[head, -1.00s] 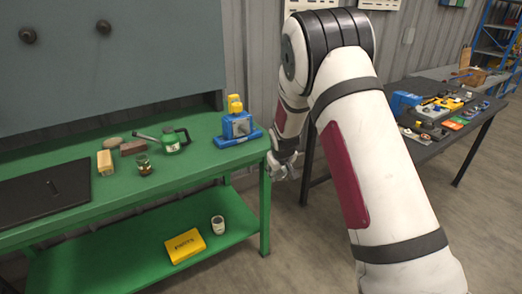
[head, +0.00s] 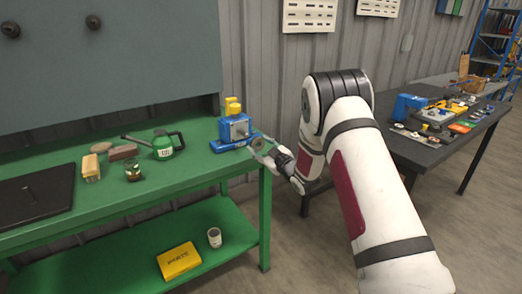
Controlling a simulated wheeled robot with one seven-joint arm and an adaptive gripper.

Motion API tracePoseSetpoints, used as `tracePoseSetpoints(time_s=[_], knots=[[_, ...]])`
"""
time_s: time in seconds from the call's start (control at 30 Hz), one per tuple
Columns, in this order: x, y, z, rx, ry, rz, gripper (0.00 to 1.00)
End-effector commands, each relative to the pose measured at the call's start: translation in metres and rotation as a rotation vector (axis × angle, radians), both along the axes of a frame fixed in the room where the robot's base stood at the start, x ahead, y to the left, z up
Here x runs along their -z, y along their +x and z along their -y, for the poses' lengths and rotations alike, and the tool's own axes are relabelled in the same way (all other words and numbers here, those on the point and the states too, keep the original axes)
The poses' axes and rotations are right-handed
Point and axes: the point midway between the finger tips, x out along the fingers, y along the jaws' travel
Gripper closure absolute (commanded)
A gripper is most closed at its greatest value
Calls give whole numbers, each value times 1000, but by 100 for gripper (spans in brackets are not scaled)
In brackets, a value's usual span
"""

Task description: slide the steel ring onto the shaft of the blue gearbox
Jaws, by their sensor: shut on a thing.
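The blue gearbox (head: 234,129) with yellow parts on top stands on its blue base near the right end of the green bench. My gripper (head: 262,148) is just right of it, at the bench's right edge, reaching in from the right. It is shut on the small grey steel ring (head: 258,143), which shows only as a small round shape at the fingertips. The ring is close to the right side of the gearbox; whether it touches the shaft cannot be told. The shaft is too small or hidden to make out clearly.
A green oil can (head: 165,147), a jar (head: 132,171), a yellow block (head: 90,167) and a brown block (head: 123,152) lie left on the green bench (head: 190,187). A dark table (head: 432,157) with tools and parts stands behind my arm at right.

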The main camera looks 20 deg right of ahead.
Motion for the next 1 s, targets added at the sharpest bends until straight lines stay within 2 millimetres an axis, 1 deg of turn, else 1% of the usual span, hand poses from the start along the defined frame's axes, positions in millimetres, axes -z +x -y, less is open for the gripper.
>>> tracePoseSetpoints(time_s=[0.77,1.0], knots=[[0,46,-15,1,-2,1,77],[-1,45,-15,2,0,-1,77]])
